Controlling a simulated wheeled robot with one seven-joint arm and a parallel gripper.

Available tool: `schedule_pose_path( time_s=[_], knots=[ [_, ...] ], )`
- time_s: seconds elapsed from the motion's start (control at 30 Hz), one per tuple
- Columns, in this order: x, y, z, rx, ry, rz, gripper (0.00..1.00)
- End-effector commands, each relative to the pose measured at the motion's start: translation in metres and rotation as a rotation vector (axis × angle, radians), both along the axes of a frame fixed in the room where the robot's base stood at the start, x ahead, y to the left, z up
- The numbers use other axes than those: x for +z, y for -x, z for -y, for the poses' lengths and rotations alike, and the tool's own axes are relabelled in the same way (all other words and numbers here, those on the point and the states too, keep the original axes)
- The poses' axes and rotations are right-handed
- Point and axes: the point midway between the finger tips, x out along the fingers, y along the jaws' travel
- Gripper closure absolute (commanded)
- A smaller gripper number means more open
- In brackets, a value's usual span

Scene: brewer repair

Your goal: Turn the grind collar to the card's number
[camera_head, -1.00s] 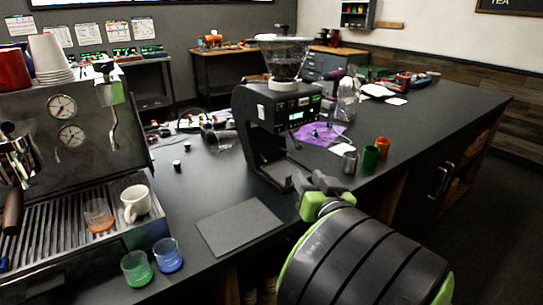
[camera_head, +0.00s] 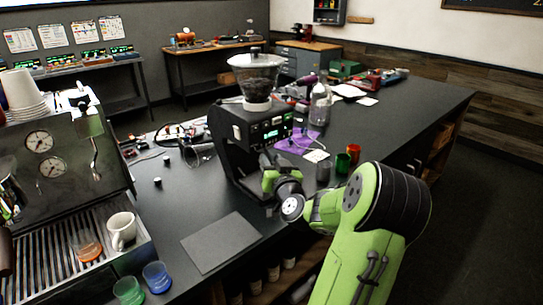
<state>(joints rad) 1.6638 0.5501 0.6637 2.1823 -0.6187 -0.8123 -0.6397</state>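The black coffee grinder (camera_head: 235,150) stands on the dark counter with a clear hopper of beans (camera_head: 257,77) on top. A pale collar (camera_head: 257,105) rings the neck under the hopper; its markings are too small to read. A small white card (camera_head: 316,156) lies by the purple cloth, right of the grinder; I cannot read a number on it. My gripper (camera_head: 268,165) is in front of the grinder's body, below the collar and apart from it. My wrist hides its fingertips, so I cannot tell whether it is open or shut.
An espresso machine (camera_head: 45,170) with a white mug (camera_head: 121,231) stands at the left. Green (camera_head: 128,291) and blue (camera_head: 157,277) cups sit at the front. A grey mat (camera_head: 220,242) lies before the grinder. Small cups, including an orange one (camera_head: 353,152), stand at the right.

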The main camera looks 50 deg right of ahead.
Motion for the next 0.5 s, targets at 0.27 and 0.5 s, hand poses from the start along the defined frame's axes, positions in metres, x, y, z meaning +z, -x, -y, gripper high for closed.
schedule_pose_path(
  time_s=[0.27, 0.5],
  knots=[
    [-0.0009, -0.003, 0.0023, 0.0, -0.001, 0.001, 0.63],
    [-0.0009, -0.0028, 0.0021, 0.0, -0.001, -0.001, 0.98]
  ],
)
